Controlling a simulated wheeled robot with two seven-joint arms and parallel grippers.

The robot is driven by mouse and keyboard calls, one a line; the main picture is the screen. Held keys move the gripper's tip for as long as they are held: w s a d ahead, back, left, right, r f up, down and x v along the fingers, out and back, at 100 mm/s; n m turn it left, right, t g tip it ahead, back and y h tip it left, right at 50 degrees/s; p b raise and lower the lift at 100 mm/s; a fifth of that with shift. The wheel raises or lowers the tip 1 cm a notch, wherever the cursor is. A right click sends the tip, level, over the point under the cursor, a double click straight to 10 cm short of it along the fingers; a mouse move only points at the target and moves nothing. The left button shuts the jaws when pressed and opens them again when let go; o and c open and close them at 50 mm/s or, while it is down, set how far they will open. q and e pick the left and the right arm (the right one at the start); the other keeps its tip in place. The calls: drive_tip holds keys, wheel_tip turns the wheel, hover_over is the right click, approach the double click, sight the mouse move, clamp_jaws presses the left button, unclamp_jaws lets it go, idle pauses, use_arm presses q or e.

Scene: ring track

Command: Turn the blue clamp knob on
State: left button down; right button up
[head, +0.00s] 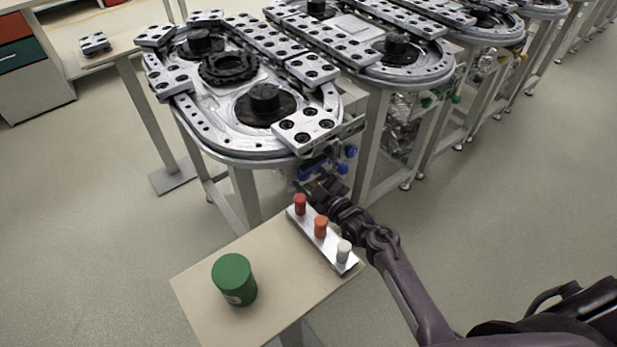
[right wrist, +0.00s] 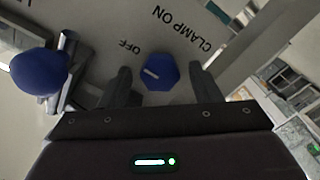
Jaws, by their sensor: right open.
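The blue clamp knob (right wrist: 160,72) shows in the right wrist view on a pale panel (right wrist: 165,15) lettered OFF and CLAMP ON. A short white mark lies on the knob's left part, on the side of the OFF lettering. My right gripper (right wrist: 160,82) is open, with one dark finger on each side of the knob and visible gaps to it. In the head view my right gripper (head: 318,187) is at the front of the near ring track (head: 235,148), by several blue parts (head: 315,170); which one is the clamp knob is unclear. My left gripper is out of view.
A second, rounder blue knob (right wrist: 40,72) sits left of the fingers. Open floor lies to the right.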

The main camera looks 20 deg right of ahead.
drive_tip(key=c, duration=1)
drive_tip(key=shift+m, duration=0.5)
drive_tip(key=m+p, duration=0.1)
drive_tip(key=m, duration=0.2)
drive_tip(key=shift+r+m, duration=0.1)
drive_tip(key=shift+m, duration=0.3)
drive_tip(key=m+p, duration=0.1)
drive_tip(key=m, duration=0.3)
drive_tip(key=shift+m, duration=0.3)
drive_tip(key=m+p, duration=0.1)
drive_tip(key=m, duration=0.3)
drive_tip(key=shift+d+m+p, duration=0.1)
drive_tip(key=shift+m+p, duration=0.6)
drive_tip(key=shift+m, duration=1.5)
